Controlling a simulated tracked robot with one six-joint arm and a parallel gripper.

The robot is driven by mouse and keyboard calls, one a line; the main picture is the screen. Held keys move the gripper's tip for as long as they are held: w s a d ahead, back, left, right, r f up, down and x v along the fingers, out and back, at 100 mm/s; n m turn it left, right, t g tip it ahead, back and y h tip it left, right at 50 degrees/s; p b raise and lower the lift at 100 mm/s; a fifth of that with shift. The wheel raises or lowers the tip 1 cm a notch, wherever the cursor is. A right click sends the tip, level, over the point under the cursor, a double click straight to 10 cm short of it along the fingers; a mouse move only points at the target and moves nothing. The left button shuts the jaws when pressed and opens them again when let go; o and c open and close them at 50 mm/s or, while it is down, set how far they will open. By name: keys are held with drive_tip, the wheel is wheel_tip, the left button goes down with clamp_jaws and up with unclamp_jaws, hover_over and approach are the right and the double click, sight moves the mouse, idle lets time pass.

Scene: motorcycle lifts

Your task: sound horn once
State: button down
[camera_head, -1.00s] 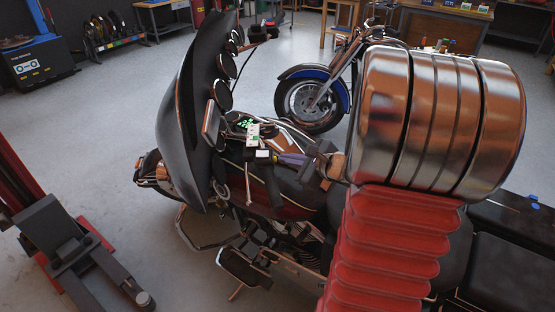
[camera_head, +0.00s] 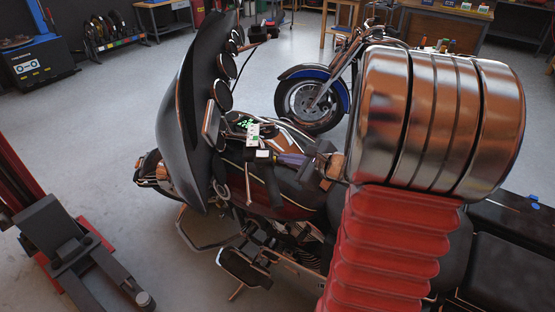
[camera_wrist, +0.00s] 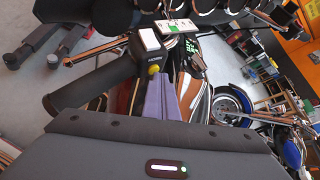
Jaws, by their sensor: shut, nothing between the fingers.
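A black handlebar grip and switch housing (camera_wrist: 150,62) of the touring motorcycle lies just ahead of my gripper (camera_wrist: 161,84) in the wrist view. The housing has a white square (camera_wrist: 149,40), a small yellow button (camera_wrist: 142,69) and a tiny white label too small to read. My gripper's purple fingers are together, empty, with their tips right at the housing's near edge beside the label. I cannot tell whether they touch it. In the head view, my gripper (camera_head: 281,157) points left at the housing (camera_head: 263,155); the yellow button cannot be made out there.
The black fairing (camera_head: 190,110) with round gauges stands beyond the housing. A lit green display (camera_head: 243,123) and a white panel (camera_head: 254,135) are close by. A blue-fendered motorcycle (camera_head: 310,95) stands behind. A red lift (camera_head: 25,185) is at left. Open floor lies between.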

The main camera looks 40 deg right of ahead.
drive_tip(key=shift+s+d+r, duration=0.1)
drive_tip(key=shift+s+d, duration=0.45)
drive_tip(key=shift+d, duration=0.1)
drive_tip(key=s+d, duration=0.3)
drive_tip(key=shift+s+d+r, duration=0.1)
drive_tip(key=shift+d+r, duration=0.25)
drive_tip(key=shift+d, duration=0.05)
idle(0.3)
drive_tip(key=shift+s, duration=0.1)
idle(0.7)
